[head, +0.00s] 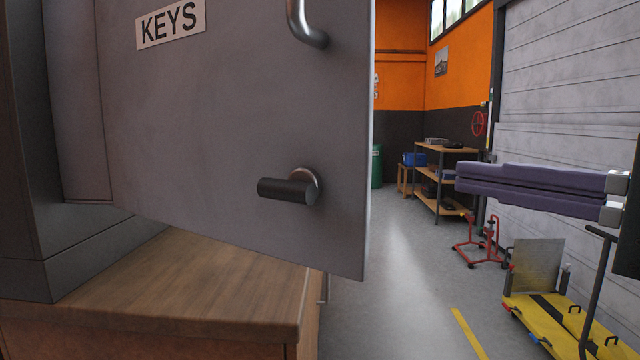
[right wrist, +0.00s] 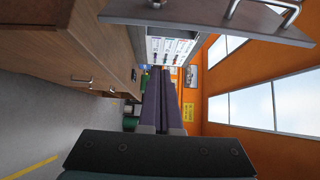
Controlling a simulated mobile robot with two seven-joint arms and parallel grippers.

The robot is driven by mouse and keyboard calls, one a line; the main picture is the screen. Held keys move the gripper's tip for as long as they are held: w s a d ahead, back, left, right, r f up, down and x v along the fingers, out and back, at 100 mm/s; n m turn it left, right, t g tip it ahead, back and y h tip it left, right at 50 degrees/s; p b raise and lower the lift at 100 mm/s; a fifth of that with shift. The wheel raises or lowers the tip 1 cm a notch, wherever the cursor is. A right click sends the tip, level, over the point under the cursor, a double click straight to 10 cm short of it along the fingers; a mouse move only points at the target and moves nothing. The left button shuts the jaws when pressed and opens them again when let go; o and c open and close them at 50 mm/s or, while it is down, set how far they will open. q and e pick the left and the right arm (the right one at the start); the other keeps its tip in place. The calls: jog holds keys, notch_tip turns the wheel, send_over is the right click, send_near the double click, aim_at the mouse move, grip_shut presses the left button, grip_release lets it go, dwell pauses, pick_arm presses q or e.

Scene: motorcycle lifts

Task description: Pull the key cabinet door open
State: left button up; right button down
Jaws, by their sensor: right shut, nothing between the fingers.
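The grey key cabinet door (head: 230,120), marked KEYS, stands swung open past the front of the wooden bench in the head view. Its bar handle (head: 306,25) is cut off by the top edge, and a dark lever latch (head: 288,188) sits below it. The right wrist view shows the door (right wrist: 210,22) with its handle (right wrist: 290,8) and the cabinet's inside (right wrist: 172,48), with labels and hanging keys. My right gripper (head: 460,180) is shut and empty, to the right of the door and apart from it. My left gripper is not in view.
The wooden bench top (head: 170,290) lies under the cabinet. A shelf rack (head: 440,180) stands far back, and a yellow motorcycle lift (head: 560,320) is at lower right. Grey floor (head: 400,290) is open between bench and lift.

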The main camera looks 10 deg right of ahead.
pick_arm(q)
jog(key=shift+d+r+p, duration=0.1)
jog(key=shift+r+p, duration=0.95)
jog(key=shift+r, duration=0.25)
pick_arm(e)
jog(key=w+a, duration=0.4)
jog(key=a, duration=0.2)
jog(key=shift+w+a, duration=0.15)
jog(key=shift+a, duration=0.05)
